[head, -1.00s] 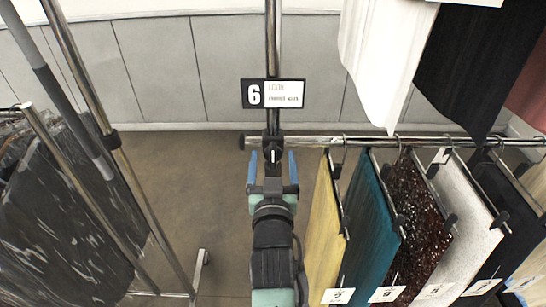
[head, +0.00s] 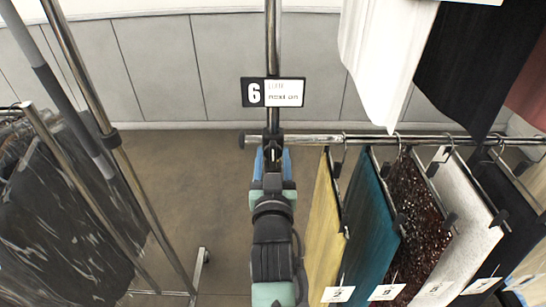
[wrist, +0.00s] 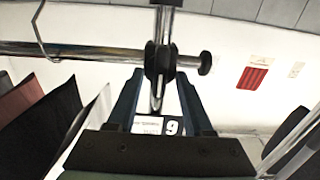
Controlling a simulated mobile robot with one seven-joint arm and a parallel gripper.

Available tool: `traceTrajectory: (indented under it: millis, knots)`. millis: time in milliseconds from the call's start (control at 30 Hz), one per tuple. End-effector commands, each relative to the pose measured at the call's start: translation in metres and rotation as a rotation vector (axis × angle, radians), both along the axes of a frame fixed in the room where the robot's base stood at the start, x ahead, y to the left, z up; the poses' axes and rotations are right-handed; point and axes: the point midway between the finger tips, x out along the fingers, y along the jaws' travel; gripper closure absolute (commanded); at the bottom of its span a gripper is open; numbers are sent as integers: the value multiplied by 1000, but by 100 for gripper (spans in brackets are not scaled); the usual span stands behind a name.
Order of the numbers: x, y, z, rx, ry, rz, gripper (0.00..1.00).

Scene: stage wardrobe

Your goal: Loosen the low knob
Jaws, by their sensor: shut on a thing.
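The low knob (head: 272,155) is black and sits at the clamp where the chrome post (head: 273,50) meets the horizontal rail (head: 325,140). My gripper (head: 272,162), with blue fingers, is shut on the knob from the near side, one finger to its left and one to its right. In the wrist view the black clamp (wrist: 160,62) shows beyond the fingertips of my gripper (wrist: 160,76). The knob's face is mostly hidden between the fingers.
A sign marked 6 (head: 273,93) hangs on the post just above the clamp. Close at right hang a yellow garment (head: 324,235), a teal one (head: 370,230) and several others. White and black cloths hang at upper right. Another rack with dark clothes (head: 60,220) stands at left. The floor between is clear.

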Motion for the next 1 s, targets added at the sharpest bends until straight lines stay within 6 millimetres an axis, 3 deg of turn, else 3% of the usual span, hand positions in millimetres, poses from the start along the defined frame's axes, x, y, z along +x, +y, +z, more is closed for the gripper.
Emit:
traceTrajectory:
  millis: [367, 1000]
  knots:
    - [0, 1, 0, -145, 0, 0, 100]
    - [0, 4, -1, -734, 1, 0, 100]
